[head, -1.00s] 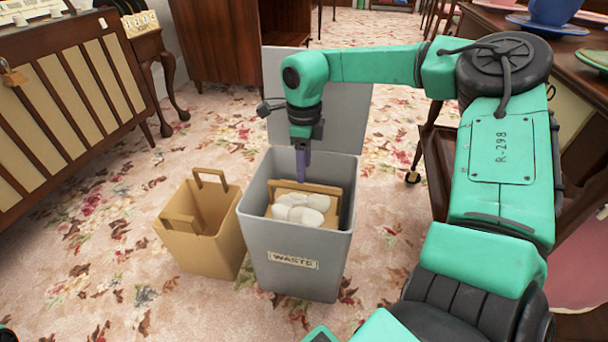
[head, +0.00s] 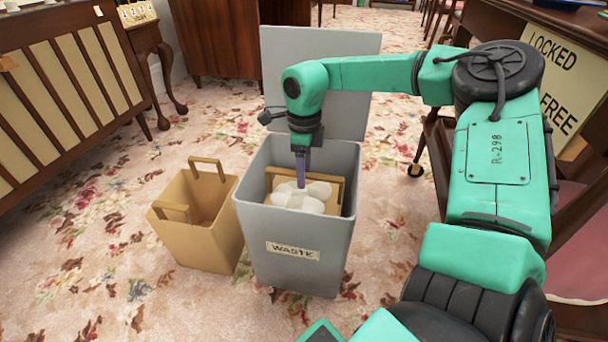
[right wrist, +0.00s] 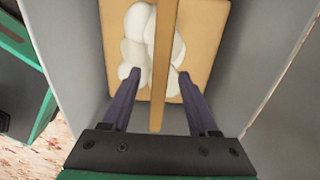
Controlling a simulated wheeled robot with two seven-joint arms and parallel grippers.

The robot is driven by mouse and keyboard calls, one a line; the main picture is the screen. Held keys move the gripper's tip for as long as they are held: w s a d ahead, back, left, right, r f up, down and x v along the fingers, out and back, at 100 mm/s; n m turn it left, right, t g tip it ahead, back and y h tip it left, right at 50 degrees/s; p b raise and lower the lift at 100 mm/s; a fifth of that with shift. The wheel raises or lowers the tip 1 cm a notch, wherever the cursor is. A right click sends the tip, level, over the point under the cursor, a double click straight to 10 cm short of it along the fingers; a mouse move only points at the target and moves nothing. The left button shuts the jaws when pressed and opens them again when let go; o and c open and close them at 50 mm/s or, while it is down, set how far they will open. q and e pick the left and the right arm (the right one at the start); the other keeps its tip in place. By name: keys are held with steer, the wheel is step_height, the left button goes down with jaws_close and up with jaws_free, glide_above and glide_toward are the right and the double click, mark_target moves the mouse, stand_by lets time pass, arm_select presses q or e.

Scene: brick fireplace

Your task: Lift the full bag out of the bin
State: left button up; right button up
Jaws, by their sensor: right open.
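The full bag is tan with white rounded lumps inside; it sits in the grey bin (head: 290,240) marked WASTE, whose lid stands open behind. The white contents (head: 300,197) show in the head view, and the tan bag (right wrist: 207,40) shows in the right wrist view. My right gripper (head: 301,184) reaches down into the bin from above. In the right wrist view its fingers (right wrist: 159,74) are apart, with the bag's handle bar (right wrist: 163,50) running between them, and neither finger visibly touches it. The bag's lower part is hidden. My left gripper is not in view.
An empty tan bag (head: 200,220) with two handles stands on the carpet left of the bin. A slatted wooden cabinet (head: 60,90) is at the left. A dark table with a LOCKED FREE sign (head: 560,85) is at the right. Carpet in front is clear.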

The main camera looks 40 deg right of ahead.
jaws_close()
stand_by(1.5)
